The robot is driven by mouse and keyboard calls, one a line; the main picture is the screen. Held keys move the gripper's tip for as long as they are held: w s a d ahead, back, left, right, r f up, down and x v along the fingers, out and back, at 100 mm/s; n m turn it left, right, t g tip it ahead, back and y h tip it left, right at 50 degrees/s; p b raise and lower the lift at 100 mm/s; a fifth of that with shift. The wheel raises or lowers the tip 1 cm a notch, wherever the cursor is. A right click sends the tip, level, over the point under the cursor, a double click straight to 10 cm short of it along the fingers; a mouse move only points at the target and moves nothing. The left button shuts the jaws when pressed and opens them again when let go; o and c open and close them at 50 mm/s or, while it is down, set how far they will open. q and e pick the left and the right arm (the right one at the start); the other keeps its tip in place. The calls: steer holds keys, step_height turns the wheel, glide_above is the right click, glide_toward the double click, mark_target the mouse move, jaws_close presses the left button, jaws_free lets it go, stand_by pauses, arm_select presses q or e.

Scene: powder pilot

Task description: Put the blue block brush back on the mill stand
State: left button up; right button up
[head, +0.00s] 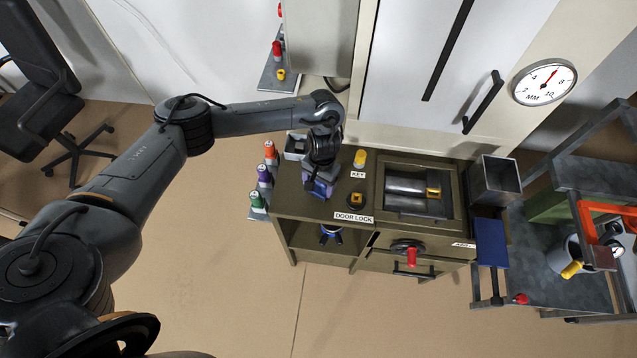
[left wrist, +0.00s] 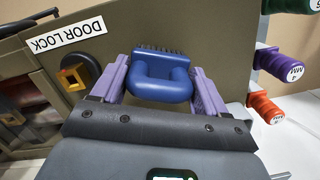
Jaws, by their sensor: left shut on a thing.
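The blue block brush (left wrist: 160,85) is between the purple fingers of my left gripper (left wrist: 160,70) in the left wrist view. The fingers are shut on its sides, and its dark bristles face the olive top. In the head view my left gripper (head: 321,188) is over the left part of the olive mill stand top (head: 293,205), left of the DOOR LOCK label. The arm and gripper mostly hide the brush there. I cannot tell whether the bristles touch the top. My right gripper is not in view.
A yellow key knob (head: 360,158) and the door lock knob (head: 356,201) stand right of the gripper. Orange, purple and green handles (head: 264,174) line the left side. The steel rollers (head: 408,187) sit further right.

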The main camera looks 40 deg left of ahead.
arm_select(q)
steer(key=shift+f, duration=0.1)
steer(key=o, duration=1.1)
